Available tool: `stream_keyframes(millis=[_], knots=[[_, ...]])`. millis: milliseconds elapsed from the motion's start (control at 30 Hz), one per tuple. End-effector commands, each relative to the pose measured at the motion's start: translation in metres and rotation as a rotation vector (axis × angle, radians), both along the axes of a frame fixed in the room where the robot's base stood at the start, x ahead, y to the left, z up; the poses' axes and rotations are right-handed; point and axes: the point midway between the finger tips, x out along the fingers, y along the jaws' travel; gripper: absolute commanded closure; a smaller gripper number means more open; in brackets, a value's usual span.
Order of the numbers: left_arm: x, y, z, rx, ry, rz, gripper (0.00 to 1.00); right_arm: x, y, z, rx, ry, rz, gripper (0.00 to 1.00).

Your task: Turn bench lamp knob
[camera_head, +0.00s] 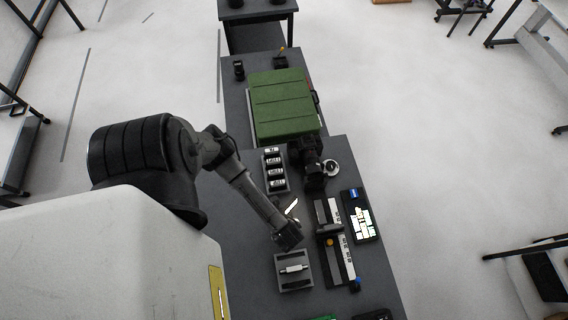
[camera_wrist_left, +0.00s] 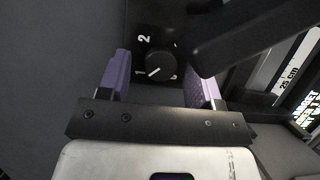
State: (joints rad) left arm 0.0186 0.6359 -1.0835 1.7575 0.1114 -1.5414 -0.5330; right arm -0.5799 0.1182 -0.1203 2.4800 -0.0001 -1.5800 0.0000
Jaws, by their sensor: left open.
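The lamp knob (camera_wrist_left: 160,66) is a round black dial with a white pointer line, on a dark panel marked with white numerals, 1 and 2 among them. The pointer line slants towards the lower left, near the 1. My left gripper (camera_wrist_left: 162,74) is open, with one purple finger on each side of the knob and a visible gap to it. Whether the fingertips are level with the knob or above it I cannot tell. In the head view my left gripper (camera_head: 287,240) is low over the bench, and the knob cannot be made out there. My right gripper is not in view.
A dark bar (camera_wrist_left: 240,35) crosses close to the right finger. In the head view, a grey tray with a metal piece (camera_head: 293,284), a black rail device (camera_head: 336,245) and a slotted black holder (camera_head: 275,170) surround the gripper. A green case (camera_head: 282,105) stands farther back.

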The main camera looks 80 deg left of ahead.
Motion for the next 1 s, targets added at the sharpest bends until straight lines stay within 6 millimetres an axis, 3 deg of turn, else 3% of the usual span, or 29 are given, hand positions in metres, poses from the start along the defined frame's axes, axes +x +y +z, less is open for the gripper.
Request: stream_keyframes(millis=[400,900,1000], knots=[[0.0004,0.0018,-0.0048,-0.001,-0.001,0.000,0.41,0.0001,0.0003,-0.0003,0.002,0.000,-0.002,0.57],[0.0003,0.0017,-0.0046,-0.001,-0.001,0.001,0.88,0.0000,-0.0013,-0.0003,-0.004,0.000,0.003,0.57],[0.0003,0.0017,-0.0044,-0.001,0.000,-0.001,0.90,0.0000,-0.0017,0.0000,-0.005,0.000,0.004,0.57]])
